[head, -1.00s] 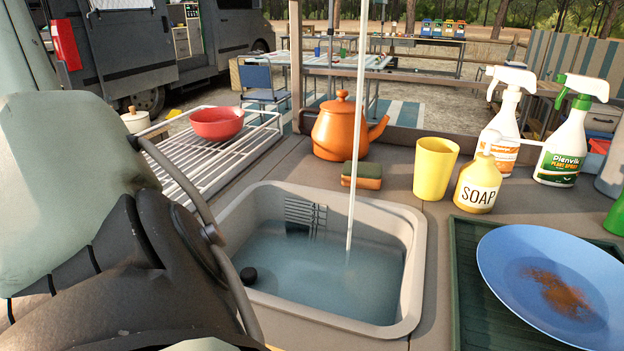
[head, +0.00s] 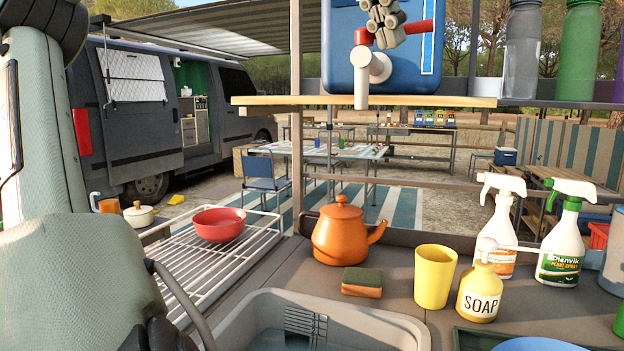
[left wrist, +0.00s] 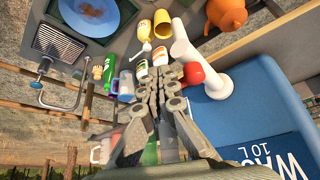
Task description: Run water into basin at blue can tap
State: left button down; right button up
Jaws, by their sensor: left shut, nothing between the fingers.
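The blue can (head: 342,70) stands on a wooden shelf at the top of the head view, its top cut off. Its white tap spout (head: 361,90) points down, with a red lever (head: 420,27) at the tap. My left gripper (head: 388,22) is shut and empty, right at the tap and partly covering the lever; whether it touches is unclear. In the left wrist view my fingers (left wrist: 168,75) lie beside the red part (left wrist: 194,73) and white spout (left wrist: 212,82). No stream shows below the spout. The basin (head: 390,325) shows only its upper part; its water surface is out of view.
An orange kettle (head: 340,235), sponge (head: 362,281), yellow cup (head: 434,276), soap bottle (head: 479,293) and two spray bottles stand behind the basin. A wire rack (head: 215,262) with a red bowl (head: 218,224) is at left. Bottles stand on the shelf at right.

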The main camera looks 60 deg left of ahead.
pick_arm(q)
notch_tip(320, 180, up, 6)
jog(key=shift+s+d, duration=0.3)
jog(key=shift+s, duration=0.05)
dwell(0.7)
